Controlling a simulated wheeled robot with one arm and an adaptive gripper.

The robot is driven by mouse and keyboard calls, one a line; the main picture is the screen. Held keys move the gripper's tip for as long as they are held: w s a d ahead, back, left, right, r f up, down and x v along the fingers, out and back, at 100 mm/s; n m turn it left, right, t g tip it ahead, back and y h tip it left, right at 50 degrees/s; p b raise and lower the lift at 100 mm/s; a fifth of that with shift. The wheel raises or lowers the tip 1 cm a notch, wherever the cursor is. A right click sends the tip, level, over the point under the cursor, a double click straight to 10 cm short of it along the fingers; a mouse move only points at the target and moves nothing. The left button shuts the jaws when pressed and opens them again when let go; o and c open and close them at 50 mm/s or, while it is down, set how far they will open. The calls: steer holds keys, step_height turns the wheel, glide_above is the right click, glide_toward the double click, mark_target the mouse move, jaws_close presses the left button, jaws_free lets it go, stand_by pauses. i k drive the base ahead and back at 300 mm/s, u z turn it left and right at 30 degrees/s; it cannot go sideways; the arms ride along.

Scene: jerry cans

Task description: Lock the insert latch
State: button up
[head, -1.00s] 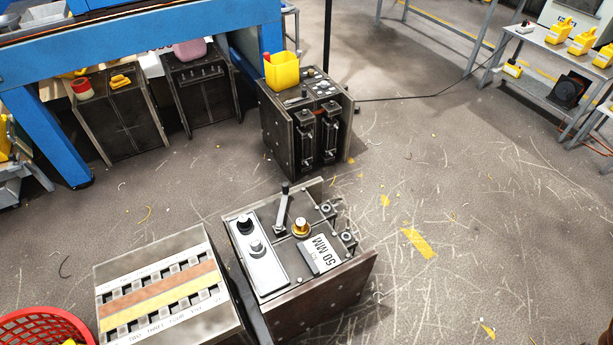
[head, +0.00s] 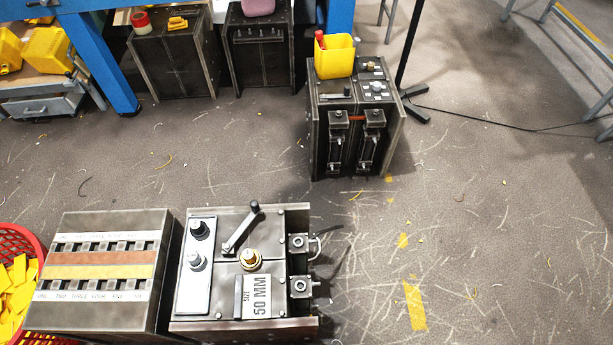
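A dark metal box (head: 216,285) stands at the lower middle of the head view. Its top has a crank-like lever (head: 241,228) with a black knob, a brass knob (head: 251,259) and a plate reading "SIZE 50 MM" (head: 256,297). Two latch-like fittings (head: 299,264) with wire loops sit on its right side. A similar metal box (head: 321,120) further back has two upright latch-like fittings (head: 355,143) on its front. I cannot tell which part is the insert latch or whether it is locked. My gripper is not in view.
A slotted box (head: 150,228) labelled with number words stands left of the near box. A red basket (head: 36,247) with yellow pieces is at the far left. A yellow container (head: 334,57) sits on the rear box. A black stand (head: 412,60) and cable are behind.

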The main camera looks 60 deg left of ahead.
mark_target(255, 208)
steer(key=i, duration=2)
steer(key=u, duration=4.2)
steer(key=i, duration=1)
steer(key=z, duration=1)
steer(key=i, duration=0.5)
steer(key=u, duration=0.05)
